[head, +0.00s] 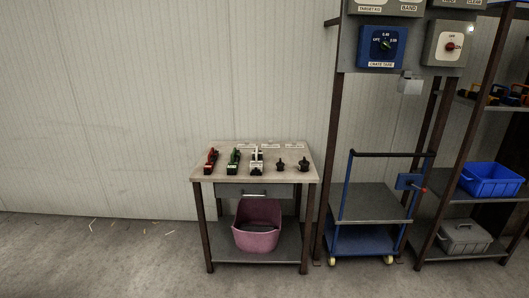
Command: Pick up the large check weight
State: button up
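Two dark check weights with knobs on top stand at the right end of a small workbench (213,173) in the head view. The right one, which looks slightly bigger, seems to be the large check weight (304,165). The other, smaller check weight (280,164) stands just left of it, apart from it. Both are small in the picture, so their size difference is hard to judge. My gripper is not in view.
On the bench's left are a red tool (211,160), a green tool (234,160) and a white tool (257,161). A pink bin (257,226) sits on its lower shelf. A blue cart (366,241) stands right, beside shelving with a blue crate (491,180). Floor left is mostly clear.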

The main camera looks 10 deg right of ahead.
aim_at(304, 164)
jog(key=i+u, duration=0.4)
jog(key=i, duration=0.95)
jog(key=i+j+z, duration=0.2)
jog(key=i+z, duration=0.2)
jog(key=i+j+z, duration=0.45)
jog(key=i, duration=0.15)
jog(key=i+j+z, duration=0.4)
